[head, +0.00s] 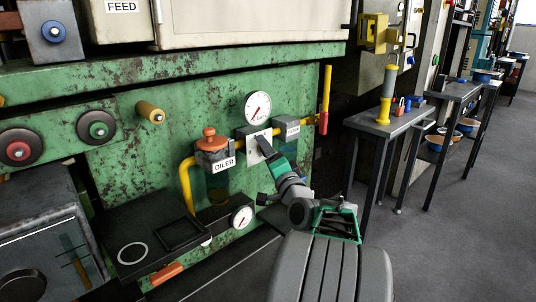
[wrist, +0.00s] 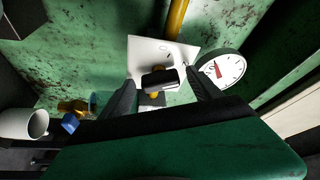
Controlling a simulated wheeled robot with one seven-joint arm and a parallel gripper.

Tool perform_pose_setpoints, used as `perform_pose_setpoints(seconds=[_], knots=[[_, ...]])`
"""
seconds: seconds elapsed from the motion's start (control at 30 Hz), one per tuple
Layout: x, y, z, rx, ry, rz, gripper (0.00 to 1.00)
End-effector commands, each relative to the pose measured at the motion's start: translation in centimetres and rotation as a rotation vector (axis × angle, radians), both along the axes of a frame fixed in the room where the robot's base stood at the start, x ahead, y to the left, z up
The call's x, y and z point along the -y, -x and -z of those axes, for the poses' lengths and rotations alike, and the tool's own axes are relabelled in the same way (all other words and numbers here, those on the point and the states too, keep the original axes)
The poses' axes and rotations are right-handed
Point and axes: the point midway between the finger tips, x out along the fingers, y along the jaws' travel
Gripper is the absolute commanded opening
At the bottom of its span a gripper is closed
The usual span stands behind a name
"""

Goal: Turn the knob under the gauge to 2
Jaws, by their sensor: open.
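The white round gauge (head: 258,108) with a red needle is on the green machine; it also shows at the right in the wrist view (wrist: 225,68). Below it is a white plate (head: 254,156), which in the wrist view (wrist: 145,48) has small marks too blurred to read. A dark knob with a pale bar-like face (wrist: 160,80) stands in front of this plate. My gripper (wrist: 161,78) is open, with one finger on each side of the knob; contact cannot be told.
A yellow pipe (head: 187,178) runs beside an orange-topped oiler (head: 211,152) left of my gripper. A filter box (head: 291,129) and a yellow lever with a red end (head: 325,100) are close on the right. A second gauge (head: 241,217) is below. Grey floor (head: 440,230) is free at right.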

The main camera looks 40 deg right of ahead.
Motion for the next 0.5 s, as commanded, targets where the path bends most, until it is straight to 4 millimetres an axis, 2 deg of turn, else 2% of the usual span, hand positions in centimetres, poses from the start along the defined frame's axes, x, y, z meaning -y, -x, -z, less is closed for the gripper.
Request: perform_pose_setpoints(seconds=[0.17, 0.4, 0.5], knots=[[-0.3, 1.4, 0.2, 0.000, -0.002, 0.003, 0.73], [-1.9, 6.0, 1.0, -0.001, -0.001, 0.005, 0.73], [-2.3, 7.0, 1.2, 0.000, 0.000, 0.002, 0.73]])
